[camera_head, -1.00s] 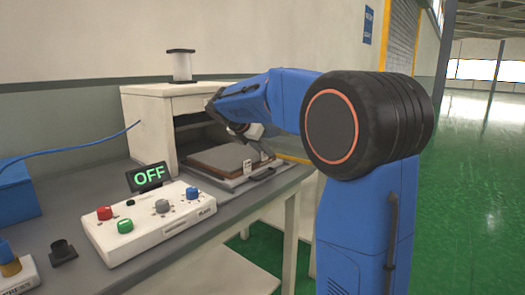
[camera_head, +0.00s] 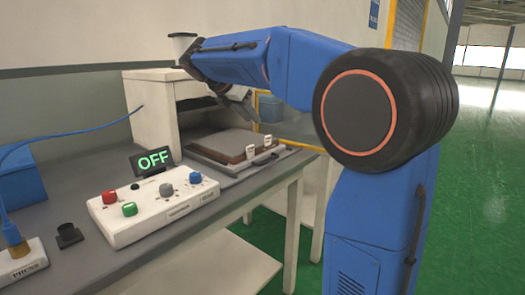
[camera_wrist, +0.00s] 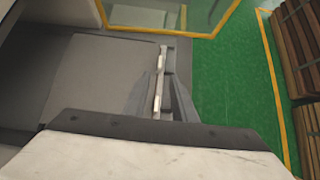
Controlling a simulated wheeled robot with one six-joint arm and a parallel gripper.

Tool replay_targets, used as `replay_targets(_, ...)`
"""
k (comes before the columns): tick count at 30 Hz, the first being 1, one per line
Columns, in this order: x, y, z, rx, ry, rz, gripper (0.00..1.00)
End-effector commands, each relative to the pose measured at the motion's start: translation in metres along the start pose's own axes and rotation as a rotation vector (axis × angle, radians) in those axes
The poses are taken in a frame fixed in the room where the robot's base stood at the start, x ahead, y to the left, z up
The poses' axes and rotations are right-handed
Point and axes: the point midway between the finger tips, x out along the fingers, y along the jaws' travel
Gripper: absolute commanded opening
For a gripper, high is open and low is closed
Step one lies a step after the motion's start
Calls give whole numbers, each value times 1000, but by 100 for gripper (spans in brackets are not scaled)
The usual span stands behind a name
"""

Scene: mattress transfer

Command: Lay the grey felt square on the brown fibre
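The grey felt square (camera_head: 236,142) lies flat on the brown fibre (camera_head: 207,151), whose brown edge shows along the front and left. Both are on a tray (camera_head: 232,168) at the mouth of the white press housing. In the wrist view the felt (camera_wrist: 95,80) fills the left middle and largely hides the fibre. My gripper (camera_head: 243,108) is raised above the felt, apart from it. In the wrist view its two fingers (camera_wrist: 160,88) stand apart with nothing held. Two white tabs at the tray's edge show below, between them.
A control box (camera_head: 155,208) with coloured buttons and an OFF display (camera_head: 152,160) stands front left. The white press housing (camera_head: 150,105) rises behind the tray. In the wrist view, stacked brown boards (camera_wrist: 300,45) stand right, beyond green floor.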

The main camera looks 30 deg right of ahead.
Motion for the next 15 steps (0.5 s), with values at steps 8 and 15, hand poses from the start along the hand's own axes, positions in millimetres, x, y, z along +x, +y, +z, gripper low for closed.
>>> replay_targets(8,-1,-11,-6,46,18,8,24)
replay_targets(15,2,-74,-55,365,151,43,24)
